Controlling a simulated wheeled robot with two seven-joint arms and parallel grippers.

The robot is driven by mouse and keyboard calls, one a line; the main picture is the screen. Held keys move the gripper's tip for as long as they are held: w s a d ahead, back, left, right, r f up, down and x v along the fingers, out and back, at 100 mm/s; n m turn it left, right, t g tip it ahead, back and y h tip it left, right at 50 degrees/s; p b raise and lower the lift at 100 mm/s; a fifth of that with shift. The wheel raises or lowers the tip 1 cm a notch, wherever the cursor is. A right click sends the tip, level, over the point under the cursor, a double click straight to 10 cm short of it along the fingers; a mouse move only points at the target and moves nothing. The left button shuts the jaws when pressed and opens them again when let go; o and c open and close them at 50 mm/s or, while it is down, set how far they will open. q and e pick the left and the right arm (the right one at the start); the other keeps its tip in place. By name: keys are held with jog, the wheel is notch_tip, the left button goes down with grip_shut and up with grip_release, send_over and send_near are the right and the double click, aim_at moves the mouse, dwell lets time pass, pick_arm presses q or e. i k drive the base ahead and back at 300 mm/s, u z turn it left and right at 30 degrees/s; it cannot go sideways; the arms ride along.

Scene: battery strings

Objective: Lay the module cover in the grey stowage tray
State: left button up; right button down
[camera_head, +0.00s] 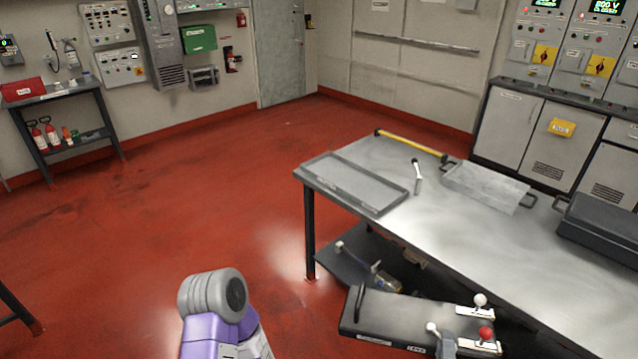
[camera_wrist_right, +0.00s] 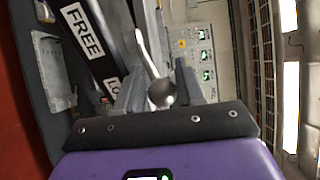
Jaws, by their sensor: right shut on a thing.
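The grey stowage tray (camera_head: 327,190) is a shallow, dark-rimmed tray lying empty on the left end of the steel table. A light grey flat piece (camera_head: 487,184) with dark handles at its ends lies further right on the table and looks like the module cover. It is apart from the tray. In the right wrist view my right gripper (camera_wrist_right: 159,91) is shut on the round grey knob (camera_wrist_right: 161,94) of a thin lever, beside a dark bar labelled "FREE" (camera_wrist_right: 81,29). My left gripper is out of view.
A dark unit (camera_head: 395,316) with white and red lever knobs sits in front. Red floor is clear to the left.

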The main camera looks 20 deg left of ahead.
aim_at(352, 181)
jog(key=u, duration=2)
jog(key=i, duration=2.9)
jog(key=z, duration=2.9)
jog(key=i, duration=0.1)
jog(key=z, duration=0.2)
